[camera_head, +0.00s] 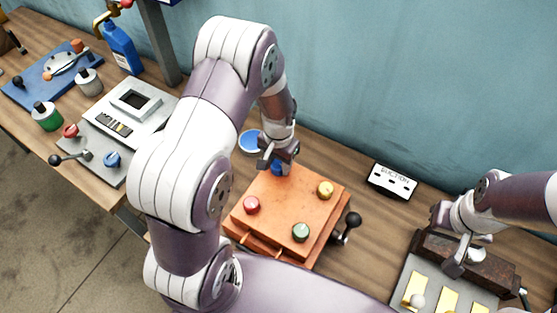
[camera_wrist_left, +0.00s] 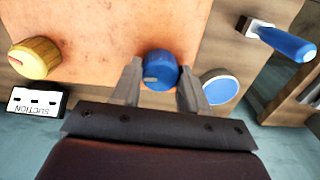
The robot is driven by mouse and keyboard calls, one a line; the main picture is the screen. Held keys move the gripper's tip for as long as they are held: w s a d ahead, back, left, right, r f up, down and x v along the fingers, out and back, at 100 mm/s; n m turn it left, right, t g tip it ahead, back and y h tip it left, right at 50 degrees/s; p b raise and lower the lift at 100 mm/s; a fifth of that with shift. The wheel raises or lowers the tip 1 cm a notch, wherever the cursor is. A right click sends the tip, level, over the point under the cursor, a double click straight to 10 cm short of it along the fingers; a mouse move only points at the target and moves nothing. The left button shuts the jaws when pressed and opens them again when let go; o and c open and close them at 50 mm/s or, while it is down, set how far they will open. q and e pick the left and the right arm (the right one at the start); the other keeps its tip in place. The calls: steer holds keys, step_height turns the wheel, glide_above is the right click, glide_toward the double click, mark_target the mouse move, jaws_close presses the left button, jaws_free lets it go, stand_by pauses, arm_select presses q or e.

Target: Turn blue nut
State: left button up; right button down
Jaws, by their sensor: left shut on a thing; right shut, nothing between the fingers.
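The blue nut (camera_head: 278,168) is a round knob at the back left corner of an orange box's top (camera_head: 285,205). My left gripper (camera_head: 276,160) comes down on it from above and is shut on it. In the left wrist view the blue nut (camera_wrist_left: 161,70) sits between the two fingers of my left gripper (camera_wrist_left: 160,82), with a small pale mark on its face. My right gripper (camera_head: 462,258) is shut and empty, above a grey panel with yellow plates at the right.
The box also bears a yellow knob (camera_head: 325,189), a red knob (camera_head: 251,205) and a green knob (camera_head: 301,232). A black-knobbed crank (camera_head: 350,226) sticks out at its right. A blue round disc (camera_head: 249,141) lies behind. A "SUCTION" sign (camera_head: 392,181) stands by the wall.

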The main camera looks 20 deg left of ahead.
mark_target(278, 164)
arm_select(q)
steer(key=m, duration=0.4)
steer(key=shift+r, duration=0.1)
steer(key=shift+w+m, duration=0.1)
steer(key=shift+m, duration=1.6)
steer(key=o, duration=0.9)
steer(key=shift+o, duration=0.8)
step_height(278, 164, up, 13)
steer(key=b, duration=0.2)
steer(key=shift+f, duration=0.2)
